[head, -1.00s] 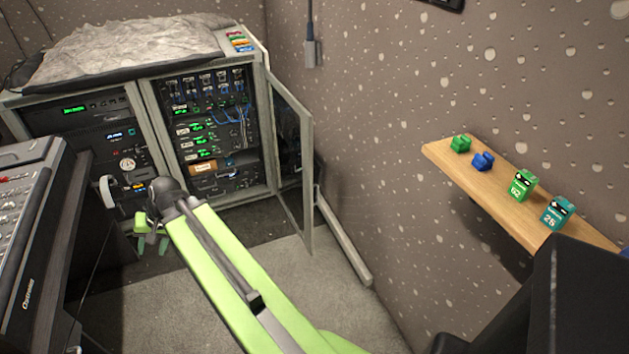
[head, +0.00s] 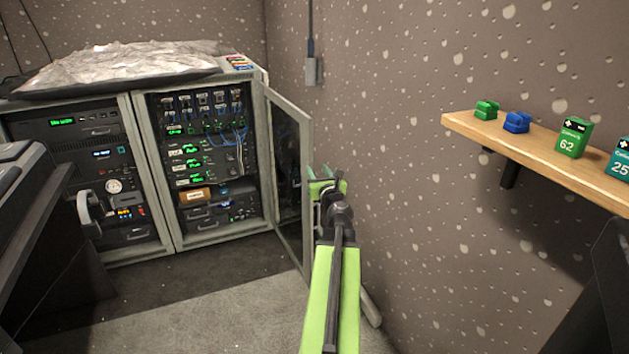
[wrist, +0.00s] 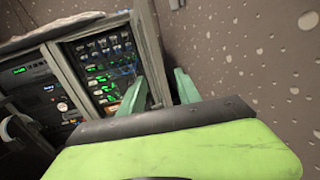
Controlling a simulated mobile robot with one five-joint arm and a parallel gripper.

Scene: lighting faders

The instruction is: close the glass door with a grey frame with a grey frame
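The glass door with a grey frame (head: 288,160) hangs open on the right side of the right-hand rack cabinet. It stands out toward the front, near the speckled wall. My gripper (head: 326,174) is just to the right of the door's outer edge in the head view, between it and the wall. Whether it touches the door cannot be told. In the wrist view my gripper's two green fingers (wrist: 161,88) stand apart. No thing is clearly held between them. My arm hides the lower part near the door's outer edge.
The right-hand rack (head: 205,150) holds lit equipment and blue cables. A left-hand rack (head: 85,145) stands beside it. A wooden shelf (head: 540,150) with small blocks juts from the right wall. Carpet (head: 230,310) in front of the racks is clear.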

